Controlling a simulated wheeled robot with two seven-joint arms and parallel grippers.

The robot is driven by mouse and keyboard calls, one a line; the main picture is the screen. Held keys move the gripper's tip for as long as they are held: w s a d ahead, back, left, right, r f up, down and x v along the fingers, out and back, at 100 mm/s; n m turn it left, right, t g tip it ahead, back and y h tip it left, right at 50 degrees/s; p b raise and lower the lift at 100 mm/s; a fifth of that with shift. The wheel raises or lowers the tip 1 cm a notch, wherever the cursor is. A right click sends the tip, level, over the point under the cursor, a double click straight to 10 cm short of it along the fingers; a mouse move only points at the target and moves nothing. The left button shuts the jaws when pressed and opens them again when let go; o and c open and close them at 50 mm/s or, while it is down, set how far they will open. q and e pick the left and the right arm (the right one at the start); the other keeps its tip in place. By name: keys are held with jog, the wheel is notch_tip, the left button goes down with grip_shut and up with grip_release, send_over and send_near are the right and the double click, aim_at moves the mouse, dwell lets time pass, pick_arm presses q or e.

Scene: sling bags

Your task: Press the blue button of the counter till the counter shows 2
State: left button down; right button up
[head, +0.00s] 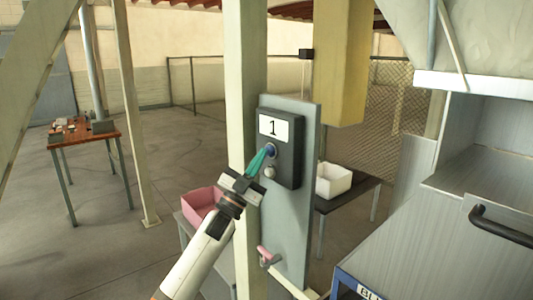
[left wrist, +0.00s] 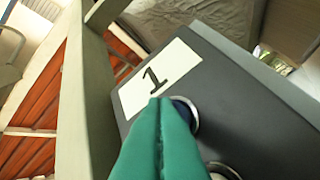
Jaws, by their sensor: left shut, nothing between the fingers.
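The counter (head: 287,165) is a dark box on a grey upright panel, and its white display (head: 273,128) reads 1. The display also reads 1 in the left wrist view (left wrist: 158,78). The blue button (left wrist: 185,112) sits in a metal ring below the display and is partly hidden by my fingers; it also shows in the head view (head: 271,150). A second, pale round button (head: 269,172) sits below it. My left gripper (head: 264,153) is shut and empty, its green fingertips at the blue button. I cannot tell whether they touch it. My right gripper is not in view.
A pink bin (head: 201,203) and a white bin (head: 333,180) stand on tables either side of the panel. A pink-handled valve (head: 266,256) sticks out low on the panel. A grey cabinet with a dark handle (head: 500,226) stands at the right.

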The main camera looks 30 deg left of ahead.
pick_arm(q)
jog(key=shift+w, duration=0.15)
dwell(0.5)
jog(key=shift+s+a, duration=0.25)
jog(key=shift+s, duration=0.55)
jog(key=s, duration=0.1)
jog(key=s+a, duration=0.1)
jog(key=s, duration=0.1)
jog(key=s+a+p, duration=0.1)
jog(key=shift+s, duration=0.3)
